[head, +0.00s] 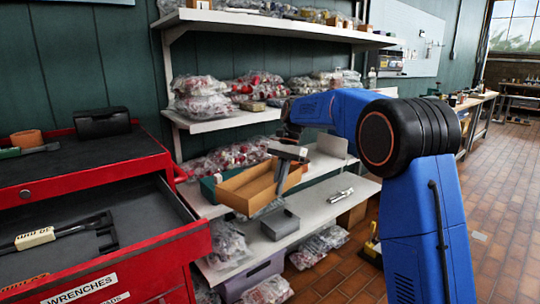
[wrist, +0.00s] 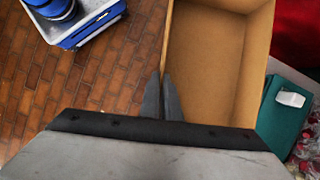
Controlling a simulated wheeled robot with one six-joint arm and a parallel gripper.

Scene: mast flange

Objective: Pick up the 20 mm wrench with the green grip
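A tool with a green grip (head: 10,153) and a dark shaft lies on top of the red cabinet, at the far left edge and partly cut off; no size can be read on it. In the open drawer lies a dark wrench (head: 75,230) with a cream label or grip; its lettering is hard to read. My gripper (wrist: 162,97) is far right of both, in front of the shelves. Its two fingers are closed about the left wall of an open, empty cardboard box (wrist: 218,60). The box also shows tilted in the head view (head: 245,190), apparently held up by the gripper.
The red cabinet (head: 160,262) has its wrench drawer pulled out. An orange-brown round item (head: 26,138) and a black case (head: 102,122) stand on top. Shelves with bagged parts (head: 203,105) lie behind the box. Brick floor (head: 500,250) is open at right.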

